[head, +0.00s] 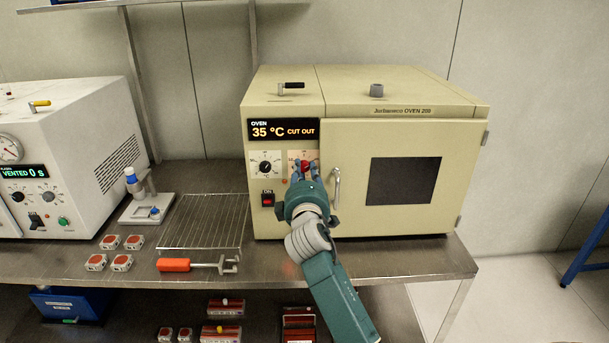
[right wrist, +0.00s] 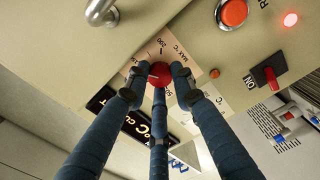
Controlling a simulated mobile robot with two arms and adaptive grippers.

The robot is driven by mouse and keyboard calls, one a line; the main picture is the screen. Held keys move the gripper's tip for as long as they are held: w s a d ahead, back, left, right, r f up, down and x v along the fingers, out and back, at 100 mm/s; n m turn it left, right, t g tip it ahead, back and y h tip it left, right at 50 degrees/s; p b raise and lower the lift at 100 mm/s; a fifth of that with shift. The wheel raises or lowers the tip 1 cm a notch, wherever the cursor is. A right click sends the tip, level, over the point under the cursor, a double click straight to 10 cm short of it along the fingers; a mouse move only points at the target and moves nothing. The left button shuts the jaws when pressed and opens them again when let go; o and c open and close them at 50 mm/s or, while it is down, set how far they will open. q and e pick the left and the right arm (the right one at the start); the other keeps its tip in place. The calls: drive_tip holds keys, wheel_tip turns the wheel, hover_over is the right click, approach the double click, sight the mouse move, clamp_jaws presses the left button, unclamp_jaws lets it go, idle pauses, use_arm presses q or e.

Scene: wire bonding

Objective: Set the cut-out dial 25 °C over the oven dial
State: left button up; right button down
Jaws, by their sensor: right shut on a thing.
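The beige oven (head: 411,220) stands on the steel bench, its display (head: 283,130) reading 35 °C CUT OUT. The black oven dial (head: 265,167) is on the left of its panel. The red cut-out dial (head: 304,165) is to its right; in the right wrist view the red dial (right wrist: 160,74) sits on a MAX °C scale plate. My right gripper (head: 304,172) is shut on this dial, its three fingers around it. The fingers hide part of the scale, so its setting is unclear. My left gripper is not in view.
The door handle (head: 336,186) is close to the right of my gripper. A red switch (head: 268,199) sits below the oven dial. A wire rack (head: 204,222), an orange-handled tool (head: 174,265) and several small red-topped parts lie on the bench to the left.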

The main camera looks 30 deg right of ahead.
drive_tip(key=shift+a+f+m, duration=0.1)
drive_tip(key=shift+f+m, duration=0.15)
drive_tip(key=shift+m, duration=0.45)
drive_tip(key=c, duration=1.8)
unclamp_jaws()
drive_tip(key=shift+o, duration=0.3)
drive_tip(key=shift+r, duration=0.15)
drive_tip(key=v, duration=1.2)
drive_tip(key=shift+o, duration=0.5)
drive_tip(key=shift+w, duration=0.1)
